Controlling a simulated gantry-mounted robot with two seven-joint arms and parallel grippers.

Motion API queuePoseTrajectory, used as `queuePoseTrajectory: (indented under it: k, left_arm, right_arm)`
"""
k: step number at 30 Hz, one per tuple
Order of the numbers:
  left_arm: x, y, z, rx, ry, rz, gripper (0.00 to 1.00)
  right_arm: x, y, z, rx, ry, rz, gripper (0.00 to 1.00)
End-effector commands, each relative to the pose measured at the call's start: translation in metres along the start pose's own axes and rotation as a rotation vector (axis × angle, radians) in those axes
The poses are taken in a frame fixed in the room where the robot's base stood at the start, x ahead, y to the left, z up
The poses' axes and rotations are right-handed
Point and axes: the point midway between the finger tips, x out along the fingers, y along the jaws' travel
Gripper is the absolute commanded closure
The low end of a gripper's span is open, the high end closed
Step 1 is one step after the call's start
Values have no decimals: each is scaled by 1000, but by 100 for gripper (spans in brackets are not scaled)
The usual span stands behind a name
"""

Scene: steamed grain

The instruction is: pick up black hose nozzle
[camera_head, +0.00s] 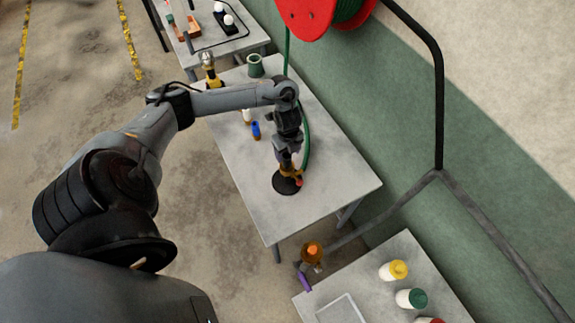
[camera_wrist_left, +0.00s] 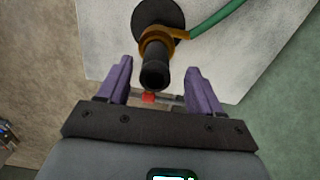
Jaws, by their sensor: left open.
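The black hose nozzle (camera_wrist_left: 155,72) stands upright on a round black base (camera_wrist_left: 140,15), with an orange-brown collar and a green hose at its side. In the head view its black base (camera_head: 283,185) shows on the middle table, and the arm partly hides the nozzle. My left gripper (camera_head: 289,165) is over the nozzle. In the left wrist view its two purple fingers (camera_wrist_left: 158,68) are open, one on each side of the nozzle's end. My right gripper is not in view.
The green hose (camera_head: 307,135) runs up to a red reel (camera_head: 318,14). A blue bottle (camera_head: 256,130), a yellow tool (camera_head: 211,72) and a green cup (camera_head: 254,65) stand farther back on the table. Bottles (camera_head: 393,270) stand on the near table. The middle table's near end is clear.

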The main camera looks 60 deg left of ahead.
Motion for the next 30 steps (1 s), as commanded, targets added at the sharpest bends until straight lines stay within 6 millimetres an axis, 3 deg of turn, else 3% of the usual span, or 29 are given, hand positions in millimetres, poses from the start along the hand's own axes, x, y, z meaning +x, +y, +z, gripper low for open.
queuePoseTrajectory:
  k: [5, 15, 24, 30]
  left_arm:
    - [10, 2, -2, -1, 2, 1, 35]
    - [50, 6, -4, -1, 1, 0, 35]
    - [54, 5, -4, 0, 1, -1, 35]
    - [53, 5, -3, 0, 1, -2, 64]
  right_arm:
    - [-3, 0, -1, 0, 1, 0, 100]
    - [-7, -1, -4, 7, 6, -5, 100]
    - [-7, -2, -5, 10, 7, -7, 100]
    - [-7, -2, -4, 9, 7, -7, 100]
